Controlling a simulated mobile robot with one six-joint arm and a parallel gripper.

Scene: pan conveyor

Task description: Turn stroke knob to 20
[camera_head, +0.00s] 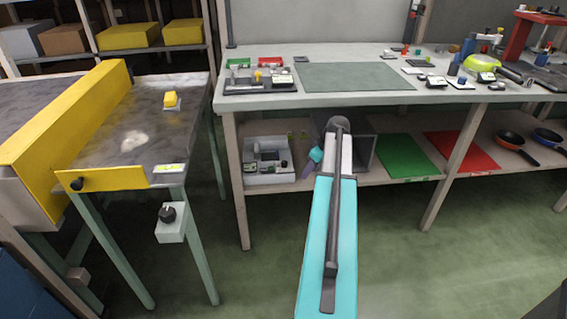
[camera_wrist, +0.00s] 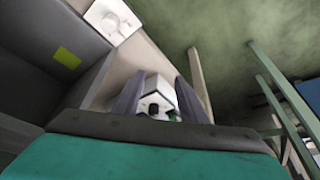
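A black knob (camera_head: 168,214) sits on a pale grey box on the front leg of the left-hand machine table. A second black knob (camera_head: 77,184) is at the left end of the yellow front panel. I cannot tell which is the stroke knob, nor read any setting. My gripper (camera_head: 311,168) is small and partly hidden in the head view, at the lower shelf right of a white device (camera_head: 268,172) and well away from both knobs. In the wrist view my gripper (camera_wrist: 156,98) has its two fingers apart, with a white boxy thing (camera_wrist: 158,92) showing between or beyond them.
The workbench (camera_head: 300,100) holds a grey-green mat (camera_head: 354,76) and several small items. Its lower shelf holds a grey bin (camera_head: 360,150), a green sheet (camera_head: 407,157), a red sheet (camera_head: 462,150) and pans (camera_head: 515,145). Floor shows between the machine table and the bench.

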